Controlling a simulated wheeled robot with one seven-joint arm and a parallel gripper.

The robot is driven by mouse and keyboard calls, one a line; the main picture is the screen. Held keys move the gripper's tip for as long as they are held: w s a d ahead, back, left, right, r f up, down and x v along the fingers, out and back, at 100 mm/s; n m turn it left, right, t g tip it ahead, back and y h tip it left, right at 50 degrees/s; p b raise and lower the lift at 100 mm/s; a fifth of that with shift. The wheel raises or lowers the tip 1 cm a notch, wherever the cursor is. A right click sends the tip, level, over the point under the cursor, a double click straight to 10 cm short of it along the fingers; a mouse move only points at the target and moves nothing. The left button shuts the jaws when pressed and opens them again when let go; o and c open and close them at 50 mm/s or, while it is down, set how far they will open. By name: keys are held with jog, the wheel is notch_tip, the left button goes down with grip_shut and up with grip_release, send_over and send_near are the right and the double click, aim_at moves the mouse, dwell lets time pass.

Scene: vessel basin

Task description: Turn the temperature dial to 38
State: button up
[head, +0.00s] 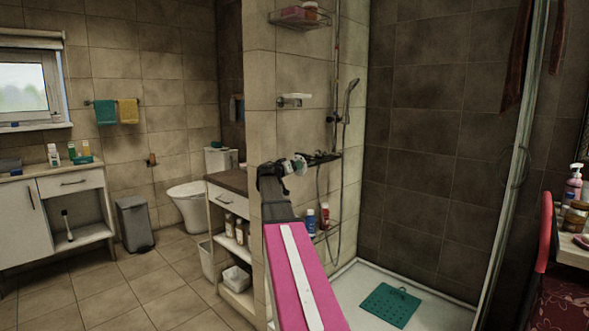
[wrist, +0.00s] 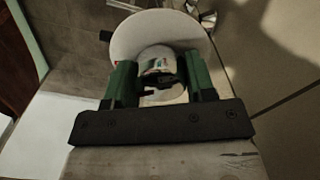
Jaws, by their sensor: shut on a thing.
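In the wrist view, a pale round dial (wrist: 158,62) sits in front of a larger white disc (wrist: 190,32). My gripper (wrist: 160,84) has its two green fingers on either side of the dial and is shut on it. A small dark piece crosses the dial's front between the fingers. The number that the dial is set to cannot be read. In the head view, my arm reaches to the shower fitting, and my gripper (head: 292,166) is small there beside the dark mixer (head: 322,158). The dial is mostly hidden behind the gripper in that view.
A shower hose and hand shower (head: 350,98) hang right of the mixer. A low shelf with bottles (head: 325,216) is below it. A cabinet (head: 228,206) stands left of my arm. A teal mat (head: 391,305) lies on the shower floor. A glass edge (head: 508,165) rises at the right.

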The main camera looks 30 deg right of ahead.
jog(key=n, duration=0.5)
jog(key=shift+n, duration=0.4)
dwell(0.3)
jog(key=o, duration=0.9)
jog(key=shift+o, duration=0.2)
jog(key=v, duration=1)
jog(key=shift+s+a, duration=0.25)
jog(key=shift+a, duration=0.1)
